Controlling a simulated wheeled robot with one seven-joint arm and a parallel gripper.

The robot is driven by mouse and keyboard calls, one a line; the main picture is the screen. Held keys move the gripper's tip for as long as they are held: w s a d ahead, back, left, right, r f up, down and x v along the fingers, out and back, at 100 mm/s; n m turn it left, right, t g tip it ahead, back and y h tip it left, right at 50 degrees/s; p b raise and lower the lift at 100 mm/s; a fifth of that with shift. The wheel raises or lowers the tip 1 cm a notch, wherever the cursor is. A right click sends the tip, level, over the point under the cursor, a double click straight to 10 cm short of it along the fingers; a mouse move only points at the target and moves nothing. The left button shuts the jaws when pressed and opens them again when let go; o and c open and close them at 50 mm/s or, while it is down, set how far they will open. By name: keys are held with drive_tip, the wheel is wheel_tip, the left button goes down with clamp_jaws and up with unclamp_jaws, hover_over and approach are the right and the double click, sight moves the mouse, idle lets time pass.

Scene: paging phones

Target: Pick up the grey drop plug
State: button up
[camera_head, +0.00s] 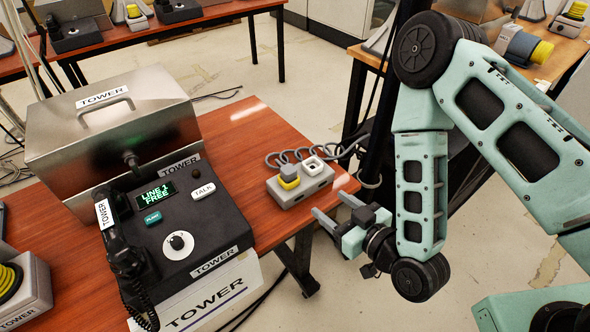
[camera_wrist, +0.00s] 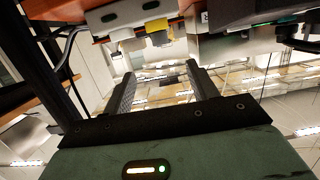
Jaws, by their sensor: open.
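In the wrist view, where the scene looks upside down, the plug's yellow band (camera_wrist: 156,27) shows at the top, beyond the fingertips. My gripper (camera_head: 328,202) is open and empty, just right of and in front of the box, near the table edge. In the wrist view its two fingers (camera_wrist: 160,72) stand apart with nothing between them. The gripper is not touching the plug.
A black TOWER phone console (camera_head: 180,225) and a metal TOWER case (camera_head: 110,120) stand to the left. Bare floor lies right of the table.

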drive_tip(key=b, duration=0.5)
approach(293, 175)
drive_tip(key=x, duration=0.5)
drive_tip(key=shift+w+a, duration=0.25)
drive_tip(key=shift+w, duration=0.1)
drive_tip(key=shift+p+x, duration=0.75)
drive_tip(key=shift+x, duration=2.3)
drive_tip(key=shift+f, duration=0.1)
drive_tip(key=c, duration=1.1)
